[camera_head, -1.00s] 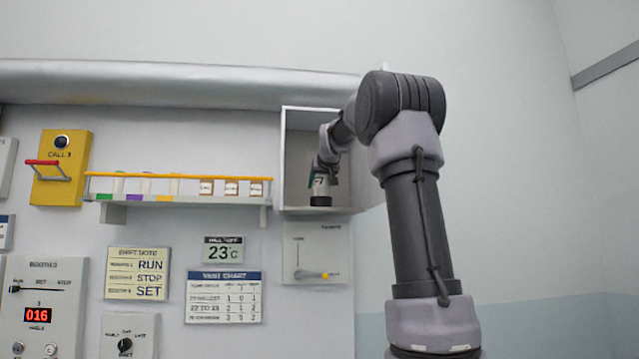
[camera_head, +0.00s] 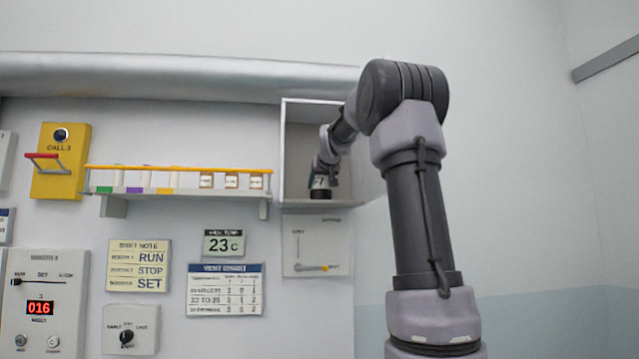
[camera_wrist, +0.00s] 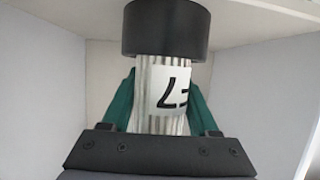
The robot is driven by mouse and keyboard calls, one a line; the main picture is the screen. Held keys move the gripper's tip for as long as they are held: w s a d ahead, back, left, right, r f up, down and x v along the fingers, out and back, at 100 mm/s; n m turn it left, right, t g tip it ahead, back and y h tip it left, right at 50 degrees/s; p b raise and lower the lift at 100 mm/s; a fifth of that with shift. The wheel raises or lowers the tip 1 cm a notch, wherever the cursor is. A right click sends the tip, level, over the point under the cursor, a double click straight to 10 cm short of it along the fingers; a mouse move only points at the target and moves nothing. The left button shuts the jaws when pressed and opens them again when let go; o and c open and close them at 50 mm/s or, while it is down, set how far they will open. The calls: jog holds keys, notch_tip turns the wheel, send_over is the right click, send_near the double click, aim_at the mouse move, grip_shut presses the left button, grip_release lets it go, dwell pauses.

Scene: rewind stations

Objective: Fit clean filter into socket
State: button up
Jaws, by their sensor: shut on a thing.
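In the head view my gripper (camera_head: 323,172) reaches into an open white box (camera_head: 283,150), and the black piece (camera_head: 320,194) is low, near the box floor.
The box walls stand close around my gripper. A shelf (camera_head: 180,197) with an orange rail and several small containers is to the left. A large pipe (camera_head: 180,78) runs above.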

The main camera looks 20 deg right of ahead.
jog(key=shift+f, duration=0.2)
jog(key=o, duration=1.5)
jog(key=v, duration=1)
jog(key=shift+s, duration=0.35)
jog(key=shift+a+r, duration=0.1)
jog(key=shift+r, duration=0.05)
